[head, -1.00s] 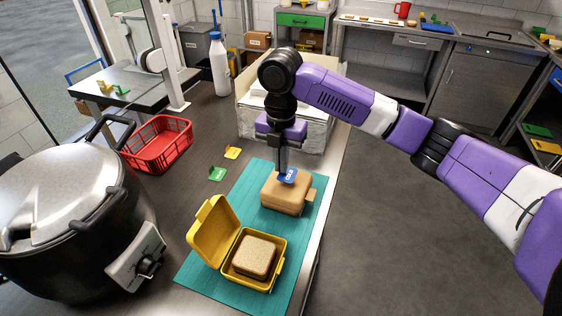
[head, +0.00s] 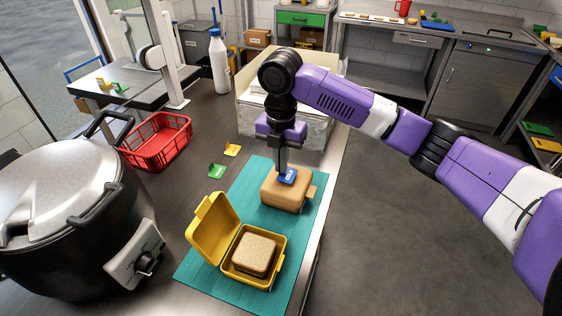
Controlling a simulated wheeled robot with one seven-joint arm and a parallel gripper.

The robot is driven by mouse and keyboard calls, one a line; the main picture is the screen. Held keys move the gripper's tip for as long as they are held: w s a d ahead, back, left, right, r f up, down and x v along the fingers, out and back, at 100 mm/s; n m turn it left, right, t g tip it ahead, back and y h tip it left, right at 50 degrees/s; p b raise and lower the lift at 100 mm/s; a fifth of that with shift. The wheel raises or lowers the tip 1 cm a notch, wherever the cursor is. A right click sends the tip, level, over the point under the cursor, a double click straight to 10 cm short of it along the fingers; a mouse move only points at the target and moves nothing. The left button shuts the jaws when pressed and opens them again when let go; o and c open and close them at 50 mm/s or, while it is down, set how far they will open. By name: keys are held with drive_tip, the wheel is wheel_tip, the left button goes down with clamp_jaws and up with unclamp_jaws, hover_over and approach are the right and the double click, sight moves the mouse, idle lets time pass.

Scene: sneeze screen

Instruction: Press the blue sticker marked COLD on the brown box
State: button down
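The brown box (head: 285,196) is closed and sits on the teal mat (head: 213,265), with a small tab at its right side. The blue sticker (head: 288,175), with pale lettering too small to read, lies about flat on the box's top, toward the back. My gripper (head: 281,168) points straight down over the box. Its fingers are close together at the sticker's left back edge and look shut on it. The fingertips are small here and partly hide that edge.
An open yellow lunch box (head: 212,229) holding bread stands just in front of the box. Yellow (head: 232,149) and green (head: 217,170) stickers lie left of the mat. A large cooker (head: 70,220), a red basket (head: 158,145) and a white bottle (head: 219,62) stand farther left. A paper-filled carton (head: 315,130) is behind.

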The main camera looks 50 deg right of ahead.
drive_tip(key=shift+f+b, duration=0.45)
drive_tip(key=shift+f, duration=0.35)
drive_tip(key=c, duration=1.6)
unclamp_jaws()
drive_tip(key=shift+o, duration=0.2)
drive_tip(key=shift+r, duration=0.1)
wheel_tip(320, 180, up, 8)
drive_tip(key=shift+f+b, duration=0.15)
drive_tip(key=shift+b, duration=0.3)
